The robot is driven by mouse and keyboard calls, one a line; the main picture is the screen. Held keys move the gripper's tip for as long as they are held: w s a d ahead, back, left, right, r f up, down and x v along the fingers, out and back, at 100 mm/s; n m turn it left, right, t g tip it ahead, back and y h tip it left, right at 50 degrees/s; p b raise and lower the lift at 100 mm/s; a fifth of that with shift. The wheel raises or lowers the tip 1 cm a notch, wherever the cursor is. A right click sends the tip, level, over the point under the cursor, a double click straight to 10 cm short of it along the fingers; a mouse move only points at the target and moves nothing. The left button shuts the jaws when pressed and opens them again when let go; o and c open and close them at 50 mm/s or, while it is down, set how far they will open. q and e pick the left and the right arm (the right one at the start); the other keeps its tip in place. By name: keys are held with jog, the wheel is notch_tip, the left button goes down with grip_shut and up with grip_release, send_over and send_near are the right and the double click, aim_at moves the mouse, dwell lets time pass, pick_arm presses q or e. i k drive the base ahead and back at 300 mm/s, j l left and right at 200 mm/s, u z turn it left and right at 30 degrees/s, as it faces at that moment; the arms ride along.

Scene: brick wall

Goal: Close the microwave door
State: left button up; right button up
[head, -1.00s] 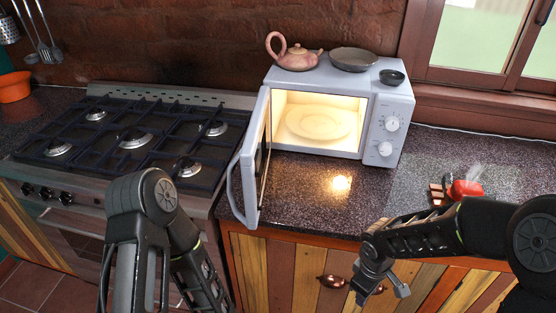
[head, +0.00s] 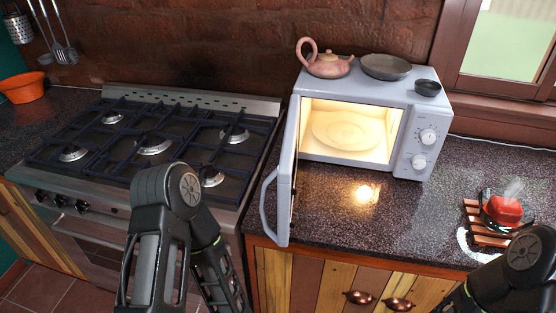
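The white microwave (head: 405,158) stands on the dark speckled counter with its inside lit and a glass plate (head: 345,131) in it. Its door (head: 287,180) is wide open, swung out toward me at the left side, with a curved handle (head: 267,212) on its outer face. My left arm comes up at the lower left, in front of the stove, left of the door and apart from it in the picture; its gripper is out of frame. My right arm shows at the lower right corner; its gripper is out of frame too.
A pink teapot (head: 327,64), a grey bowl (head: 386,67) and a small dark bowl (head: 427,88) sit on top of the microwave. A gas stove (head: 190,110) is at the left.

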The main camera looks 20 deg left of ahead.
aim_at(286, 171)
jog(key=i+j+z, duration=0.15)
jog(key=j, duration=0.35)
jog(key=i+j+z, duration=0.15)
jog(key=j, duration=0.4)
jog(key=j+z, duration=0.15)
jog(key=j, duration=0.4)
